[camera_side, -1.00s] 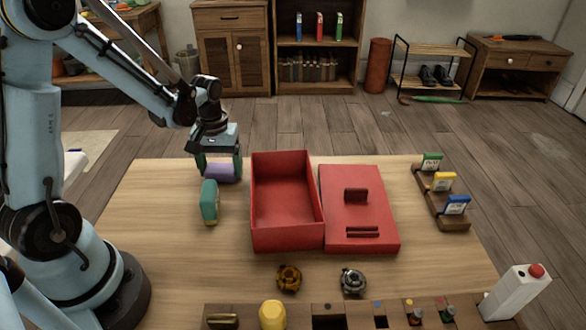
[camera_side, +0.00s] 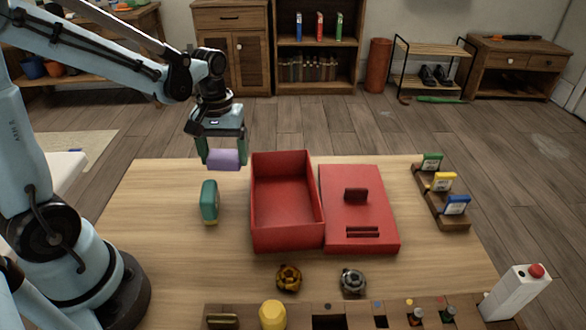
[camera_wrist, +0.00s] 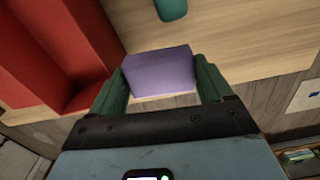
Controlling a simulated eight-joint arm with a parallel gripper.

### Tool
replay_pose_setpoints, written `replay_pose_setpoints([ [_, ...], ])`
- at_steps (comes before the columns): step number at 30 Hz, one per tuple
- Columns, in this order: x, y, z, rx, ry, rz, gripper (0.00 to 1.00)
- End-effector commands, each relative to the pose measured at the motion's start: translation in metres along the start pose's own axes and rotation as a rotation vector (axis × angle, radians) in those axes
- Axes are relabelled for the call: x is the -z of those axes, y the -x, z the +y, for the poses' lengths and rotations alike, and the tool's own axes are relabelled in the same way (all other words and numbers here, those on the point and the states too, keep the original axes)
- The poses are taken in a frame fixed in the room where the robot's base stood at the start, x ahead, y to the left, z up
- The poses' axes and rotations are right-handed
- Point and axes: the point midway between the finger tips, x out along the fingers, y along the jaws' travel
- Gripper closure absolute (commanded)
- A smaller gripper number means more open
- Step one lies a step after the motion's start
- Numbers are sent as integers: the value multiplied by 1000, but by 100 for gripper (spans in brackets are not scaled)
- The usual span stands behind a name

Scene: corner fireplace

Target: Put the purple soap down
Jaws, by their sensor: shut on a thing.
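The purple soap (camera_side: 224,159) is a small block held between the green fingers of my gripper (camera_side: 222,150). In the side view it hangs above the back left part of the wooden table (camera_side: 150,215), behind and left of the open red box (camera_side: 255,205). In the wrist view the soap (camera_wrist: 160,73) sits between the two fingertips of my gripper (camera_wrist: 160,82), with a finger on each side. The soap appears clear of the tabletop; the exact gap is hard to tell.
A teal block (camera_side: 209,202) stands on the table in front of the soap. The red lid (camera_side: 375,210) lies right of the box. A rack with coloured cards (camera_side: 442,195) stands at the right. Two small round parts (camera_side: 288,278) lie near the front. The table's left side is clear.

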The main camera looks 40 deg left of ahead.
Motion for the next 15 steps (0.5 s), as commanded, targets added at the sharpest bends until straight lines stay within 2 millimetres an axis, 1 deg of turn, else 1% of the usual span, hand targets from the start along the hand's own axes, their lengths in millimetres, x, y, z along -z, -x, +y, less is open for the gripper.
replay_pose_setpoints([
  [1, -8, 5, 5, 0, -5, 0, 53],
  [6, -27, 20, 20, 0, -5, 0, 53],
  [15, -53, 40, 41, 0, -1, 0, 53],
])
